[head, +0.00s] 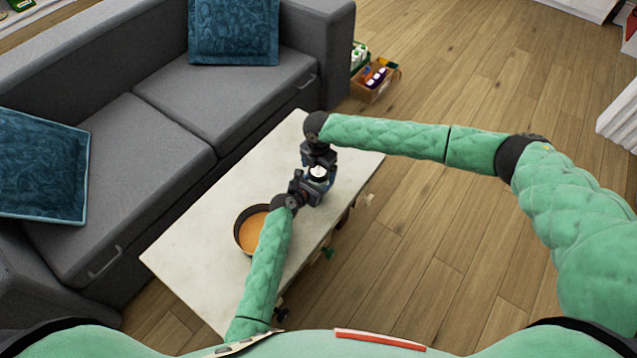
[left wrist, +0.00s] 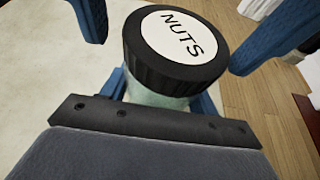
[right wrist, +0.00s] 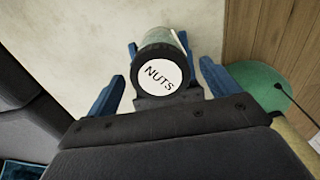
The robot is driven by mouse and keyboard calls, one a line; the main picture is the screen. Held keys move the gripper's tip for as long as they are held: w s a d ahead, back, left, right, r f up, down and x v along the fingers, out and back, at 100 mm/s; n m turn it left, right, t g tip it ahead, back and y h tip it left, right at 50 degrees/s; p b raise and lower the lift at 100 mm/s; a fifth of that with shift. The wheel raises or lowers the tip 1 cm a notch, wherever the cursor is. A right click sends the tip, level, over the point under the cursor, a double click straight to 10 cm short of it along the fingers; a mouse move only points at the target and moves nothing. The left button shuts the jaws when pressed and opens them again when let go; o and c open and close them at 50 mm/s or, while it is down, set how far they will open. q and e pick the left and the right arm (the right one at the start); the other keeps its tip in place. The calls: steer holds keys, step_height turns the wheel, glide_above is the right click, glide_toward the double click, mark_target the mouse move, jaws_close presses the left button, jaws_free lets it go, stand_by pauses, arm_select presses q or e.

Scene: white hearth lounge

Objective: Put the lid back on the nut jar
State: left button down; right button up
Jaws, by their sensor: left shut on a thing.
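The nut jar (left wrist: 158,98) has pale greenish glass and is over the table, gripped by my left gripper (left wrist: 165,100). Its black lid (left wrist: 178,45) with a white "NUTS" label sits on the jar's top; I cannot tell how firmly it is seated. The lid also shows in the right wrist view (right wrist: 165,72) and as a small white disc in the head view (head: 318,171). My right gripper (right wrist: 163,88) is open, its blue fingers apart on either side of the lid and not touching it. The jar's lower part is hidden by my left gripper.
A dark-rimmed round bowl (head: 240,236) with orange inside stands on the pale table (head: 190,245), beside my left forearm. A grey sofa (head: 150,135) with blue cushions runs along the table's left. A box of items (head: 376,82) stands on the wooden floor behind.

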steer(key=shift+r, duration=0.1)
step_height(320, 180, up, 12)
stand_by(0.5)
arm_select(q)
steer(key=shift+c, duration=1.5)
jaws_free()
steer(key=shift+v, duration=3.9)
steer(key=shift+f, duration=0.1)
